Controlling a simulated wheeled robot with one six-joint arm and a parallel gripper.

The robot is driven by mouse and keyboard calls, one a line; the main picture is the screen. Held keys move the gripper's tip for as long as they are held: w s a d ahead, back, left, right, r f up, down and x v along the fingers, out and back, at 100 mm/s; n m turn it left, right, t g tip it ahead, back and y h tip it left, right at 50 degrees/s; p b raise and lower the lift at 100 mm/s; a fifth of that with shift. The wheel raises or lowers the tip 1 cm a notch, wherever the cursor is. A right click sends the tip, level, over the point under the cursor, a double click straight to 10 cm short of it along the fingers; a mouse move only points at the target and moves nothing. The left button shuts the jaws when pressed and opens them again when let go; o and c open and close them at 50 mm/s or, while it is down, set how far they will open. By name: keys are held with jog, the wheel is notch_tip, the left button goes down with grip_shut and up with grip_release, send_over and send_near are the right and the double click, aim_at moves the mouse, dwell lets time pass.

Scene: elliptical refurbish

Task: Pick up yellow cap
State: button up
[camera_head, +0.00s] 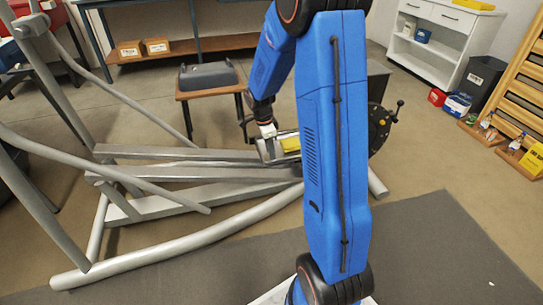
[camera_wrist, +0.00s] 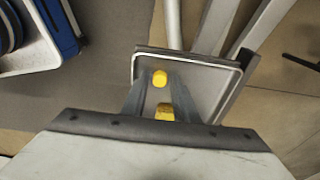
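In the head view my gripper (camera_head: 267,131) is low over the plate of the elliptical machine, beside a yellow piece (camera_head: 291,143). My blue arm hides part of this area.
The elliptical's grey frame bars (camera_head: 190,172) spread to the left. A dark wheel with a crank (camera_head: 380,125) stands to the right. A small wooden table with a dark case (camera_head: 208,76) is behind. Open floor (camera_head: 420,150) lies at the right.

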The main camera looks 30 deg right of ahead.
grip_shut()
jog(key=shift+r, duration=0.1)
